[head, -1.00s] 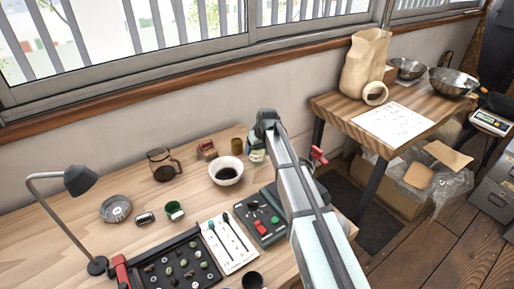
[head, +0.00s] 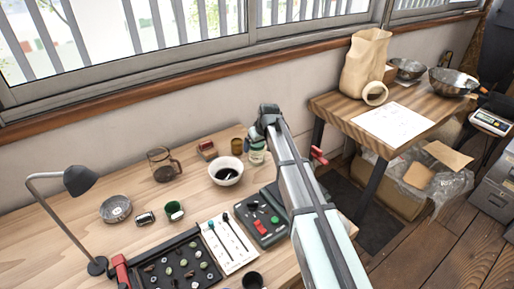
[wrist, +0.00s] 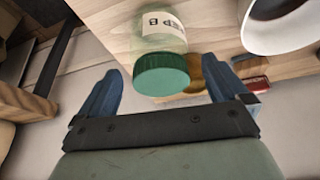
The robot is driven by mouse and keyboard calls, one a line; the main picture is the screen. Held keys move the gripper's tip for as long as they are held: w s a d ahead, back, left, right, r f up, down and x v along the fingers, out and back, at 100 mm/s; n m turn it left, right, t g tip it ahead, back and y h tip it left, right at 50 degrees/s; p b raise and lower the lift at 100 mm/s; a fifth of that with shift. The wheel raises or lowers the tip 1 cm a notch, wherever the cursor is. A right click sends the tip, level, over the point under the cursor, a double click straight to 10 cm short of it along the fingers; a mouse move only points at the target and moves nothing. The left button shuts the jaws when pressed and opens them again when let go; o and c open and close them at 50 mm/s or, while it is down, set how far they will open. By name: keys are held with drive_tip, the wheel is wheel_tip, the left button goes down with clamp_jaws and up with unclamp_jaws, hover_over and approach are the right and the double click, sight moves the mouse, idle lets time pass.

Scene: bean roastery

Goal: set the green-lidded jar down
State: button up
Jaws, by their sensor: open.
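The green-lidded jar (head: 257,155) stands on the wooden table near its back right, to the right of the white bowl (head: 226,171). In the wrist view its green lid (wrist: 162,75) faces me, and its clear body carries a pale label with dark letters. My gripper (head: 261,134) is open, just above the jar. In the wrist view the two blue fingers stand apart on either side of the lid, with visible gaps and nothing held.
A brown-gold cup (head: 237,146) and a small red box (head: 207,150) stand left of the jar. A glass carafe (head: 163,164) is farther left. A dark control panel (head: 262,217) lies in front. Bare table lies between the carafe and the lamp (head: 80,180).

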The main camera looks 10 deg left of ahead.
drive_tip(key=v, duration=0.9)
drive_tip(key=shift+r, duration=0.1)
